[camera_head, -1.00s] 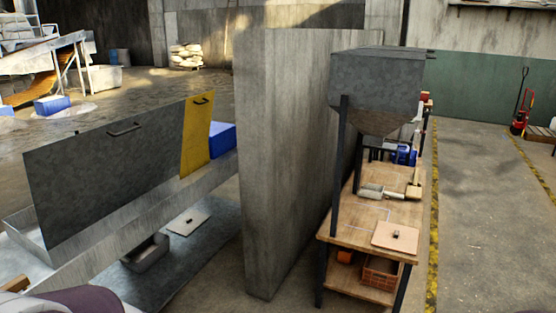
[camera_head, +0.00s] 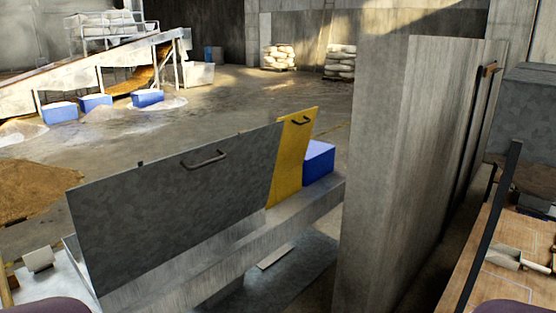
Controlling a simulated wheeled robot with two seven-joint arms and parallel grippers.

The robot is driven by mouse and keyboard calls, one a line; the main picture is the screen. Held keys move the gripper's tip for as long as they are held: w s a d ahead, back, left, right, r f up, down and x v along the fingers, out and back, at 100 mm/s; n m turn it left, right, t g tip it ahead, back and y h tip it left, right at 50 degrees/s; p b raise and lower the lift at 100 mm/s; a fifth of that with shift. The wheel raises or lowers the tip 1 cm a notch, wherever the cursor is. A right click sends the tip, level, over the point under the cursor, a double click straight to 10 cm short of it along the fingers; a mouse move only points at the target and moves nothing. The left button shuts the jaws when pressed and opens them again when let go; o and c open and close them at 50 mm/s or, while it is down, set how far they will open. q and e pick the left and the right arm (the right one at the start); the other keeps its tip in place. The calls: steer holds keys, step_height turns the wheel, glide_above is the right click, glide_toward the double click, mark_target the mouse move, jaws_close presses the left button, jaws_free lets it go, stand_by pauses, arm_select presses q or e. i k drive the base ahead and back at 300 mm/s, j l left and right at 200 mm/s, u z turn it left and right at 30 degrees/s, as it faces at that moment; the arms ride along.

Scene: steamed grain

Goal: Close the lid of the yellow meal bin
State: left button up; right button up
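The yellow lid (camera_head: 291,158) stands raised and nearly upright, with a dark handle near its top edge. It sits behind and to the right of a larger grey lid (camera_head: 170,205), which is also raised and has a dark handle. The grey lid hides part of the yellow lid's lower left. Both stand on a long grey metal trough or bench (camera_head: 225,262); the inside of the yellow bin is not visible. Neither of my grippers is in view; only rounded purple-grey parts of me show at the bottom corners.
A blue box (camera_head: 318,162) sits just right of the yellow lid. A tall concrete wall (camera_head: 400,180) stands right of the bench. Beyond it is a wooden workbench (camera_head: 505,270) under a grey hopper (camera_head: 525,115). Open floor lies behind the lids.

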mark_target(297, 129)
steer(key=i+j, duration=0.75)
steer(key=j, duration=0.2)
